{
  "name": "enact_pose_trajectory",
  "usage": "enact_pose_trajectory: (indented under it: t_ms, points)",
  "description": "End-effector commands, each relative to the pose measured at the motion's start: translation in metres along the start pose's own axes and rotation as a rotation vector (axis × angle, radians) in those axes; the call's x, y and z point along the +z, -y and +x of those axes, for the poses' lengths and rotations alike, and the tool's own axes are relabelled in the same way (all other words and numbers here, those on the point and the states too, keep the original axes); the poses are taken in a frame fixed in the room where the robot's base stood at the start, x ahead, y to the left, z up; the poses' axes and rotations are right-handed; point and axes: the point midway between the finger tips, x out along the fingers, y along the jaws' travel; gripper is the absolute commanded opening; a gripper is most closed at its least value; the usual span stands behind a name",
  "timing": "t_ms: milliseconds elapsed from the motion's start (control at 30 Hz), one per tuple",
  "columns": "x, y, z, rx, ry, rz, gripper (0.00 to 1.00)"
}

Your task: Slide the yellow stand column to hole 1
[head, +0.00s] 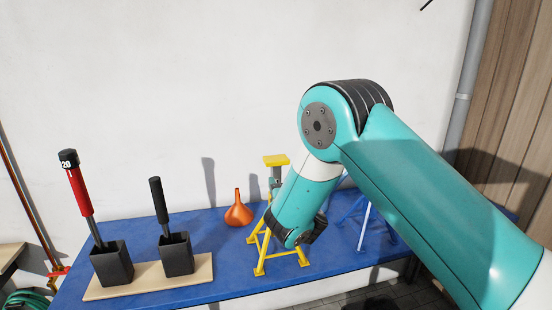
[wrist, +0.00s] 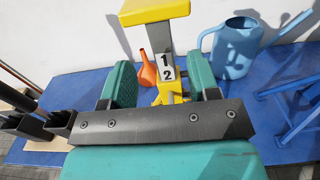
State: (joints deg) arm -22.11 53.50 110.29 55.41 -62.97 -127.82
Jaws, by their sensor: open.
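The yellow stand (head: 259,270) stands on the blue bench top, partly hidden behind my arm in the head view. Its column carries a flat yellow top plate (head: 276,160), which also shows in the wrist view (wrist: 153,11). White labels 1 and 2 (wrist: 166,67) show on the column, with 1 above 2. My gripper (wrist: 161,84) is open, with one teal finger on each side of the column as seen in the wrist view. No finger visibly touches it; whether the column lies fully between the fingertips is unclear. The column's lower part is hidden by my gripper.
An orange funnel-shaped can (head: 238,212) stands left of the stand. A blue watering can (wrist: 232,50) and a blue stand (wrist: 297,108) are to the right. Two black holders (head: 112,265) with handled tools stand on a wooden board (head: 203,271) at left. A wall closes the back.

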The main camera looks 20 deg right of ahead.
Motion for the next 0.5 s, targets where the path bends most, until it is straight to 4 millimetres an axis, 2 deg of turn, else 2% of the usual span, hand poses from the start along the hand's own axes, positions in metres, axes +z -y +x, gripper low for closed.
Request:
enact_pose_trajectory:
  t_ms: [33,200,300,500]
  points:
    - [0.008,0.002,0.012,-0.005,0.001,0.003,0.55]
    - [0.006,0.001,0.046,-0.004,0.001,0.004,0.55]
    - [0.003,0.001,0.061,-0.003,0.001,0.003,0.55]
    - [0.001,0.001,0.078,-0.002,0.000,0.001,0.55]
